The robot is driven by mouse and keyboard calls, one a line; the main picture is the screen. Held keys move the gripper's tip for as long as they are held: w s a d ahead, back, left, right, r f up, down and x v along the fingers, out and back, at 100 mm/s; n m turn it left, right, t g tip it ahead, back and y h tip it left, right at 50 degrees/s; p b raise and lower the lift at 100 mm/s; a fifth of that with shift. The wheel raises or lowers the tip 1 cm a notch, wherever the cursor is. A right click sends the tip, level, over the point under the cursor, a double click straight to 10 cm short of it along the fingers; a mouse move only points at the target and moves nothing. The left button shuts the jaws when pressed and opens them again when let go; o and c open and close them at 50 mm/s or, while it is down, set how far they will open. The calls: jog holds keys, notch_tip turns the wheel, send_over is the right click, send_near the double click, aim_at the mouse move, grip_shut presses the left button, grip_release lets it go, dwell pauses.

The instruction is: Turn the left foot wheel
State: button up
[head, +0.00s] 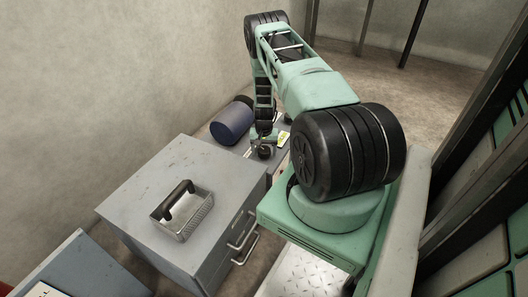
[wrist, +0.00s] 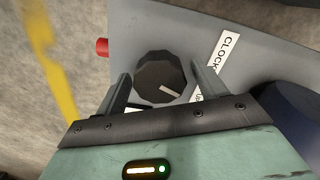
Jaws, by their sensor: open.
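A dark faceted knob (wrist: 160,76) with a white pointer line sits on a grey panel (wrist: 190,40) in the wrist view. I cannot tell whether it is the left foot wheel. My gripper (wrist: 160,88) is open, with one finger on each side of the knob. Small gaps seem to show between fingers and knob; contact is unclear. In the head view my gripper (head: 265,148) is low over the grey surface behind the cabinet, and the knob is hidden there.
A label (wrist: 228,52) reading "CLOCK" and a red part (wrist: 102,47) are on the panel. A blue cylinder (head: 231,124) lies close to my gripper. A grey drawer cabinet (head: 140,185) bears a metal tray (head: 190,222). A wall stands at left.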

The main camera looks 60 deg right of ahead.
aim_at(264, 149)
notch_tip(264, 149, up, 17)
jog(key=p, duration=0.5)
jog(key=shift+f, duration=0.2)
